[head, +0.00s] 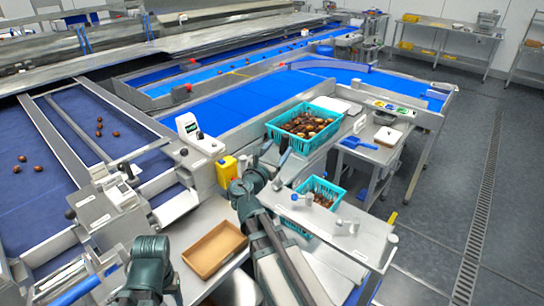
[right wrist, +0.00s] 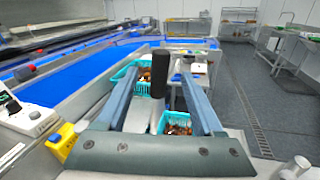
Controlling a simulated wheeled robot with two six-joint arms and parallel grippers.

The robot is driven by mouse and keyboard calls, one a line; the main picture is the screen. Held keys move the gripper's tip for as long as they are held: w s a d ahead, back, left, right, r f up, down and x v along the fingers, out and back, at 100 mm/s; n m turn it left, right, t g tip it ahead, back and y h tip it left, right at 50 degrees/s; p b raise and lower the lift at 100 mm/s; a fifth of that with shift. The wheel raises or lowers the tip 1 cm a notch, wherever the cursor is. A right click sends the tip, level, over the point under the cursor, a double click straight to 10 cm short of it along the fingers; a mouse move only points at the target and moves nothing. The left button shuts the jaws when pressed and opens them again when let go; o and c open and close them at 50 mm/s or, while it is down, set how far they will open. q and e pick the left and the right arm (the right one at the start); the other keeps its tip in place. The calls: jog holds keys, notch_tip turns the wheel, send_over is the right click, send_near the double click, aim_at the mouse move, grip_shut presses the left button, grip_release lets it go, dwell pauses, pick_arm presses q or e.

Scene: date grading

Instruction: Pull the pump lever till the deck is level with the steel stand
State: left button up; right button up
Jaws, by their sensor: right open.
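The pump lever (right wrist: 158,78), with a black grip on a pale metal shaft, stands between the fingers of my right gripper (right wrist: 165,88) in the right wrist view. The fingers are spread, with a gap to the grip on each side. In the head view my right gripper (head: 272,158) is beside the teal crates, and the lever is hard to make out there. A grey metal plate (head: 322,216) with small knobs, perhaps the deck, lies right of my right arm. A steel stand (head: 372,152) with a tray is behind it, seemingly higher. My left gripper is out of view; part of my left arm shows bottom left.
A teal crate of dates (head: 283,128) stands behind the gripper, and a smaller teal crate (head: 311,186) sits lower. A yellow container (head: 226,170) is left of the gripper and a brown tray (head: 214,249) is in front.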

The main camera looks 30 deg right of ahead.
aim_at(288, 136)
jog(key=x, duration=0.8)
jog(key=shift+w+d, duration=0.2)
jog(key=shift+d, duration=0.1)
grip_shut()
